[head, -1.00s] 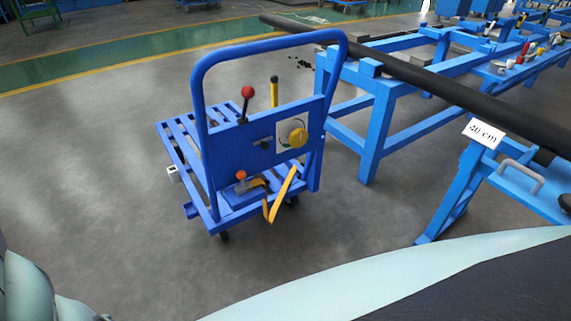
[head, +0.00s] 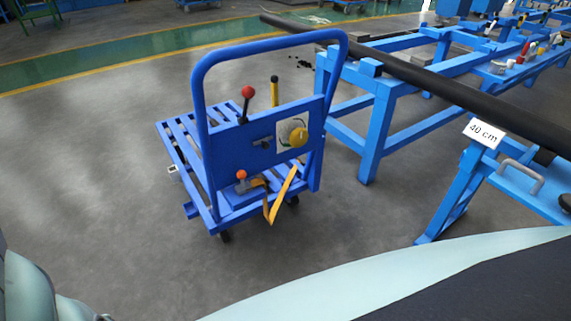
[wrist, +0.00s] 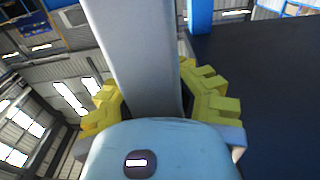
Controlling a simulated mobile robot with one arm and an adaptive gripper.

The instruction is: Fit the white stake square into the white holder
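The white stake square shows in the wrist view as a long pale grey square bar (wrist: 135,50). My gripper (wrist: 160,100), with yellow ribbed finger pads, is closed against both sides of it. The bar runs from the pale blue palm up out of the picture, so its far end is hidden. In the head view a small white fitting, which looks like the white holder (head: 173,169), sits on the left edge of the blue cart (head: 205,212). It is too small to see its opening clearly. Neither my gripper nor the stake shows in the head view.
The cart has a tall push handle, a red-knobbed lever (head: 247,92) and a hanging yellow strap (head: 280,196). A blue rack (head: 378,125) with a long black pipe (head: 440,87) stands to the right. Grey floor (head: 90,190) left of the cart is clear.

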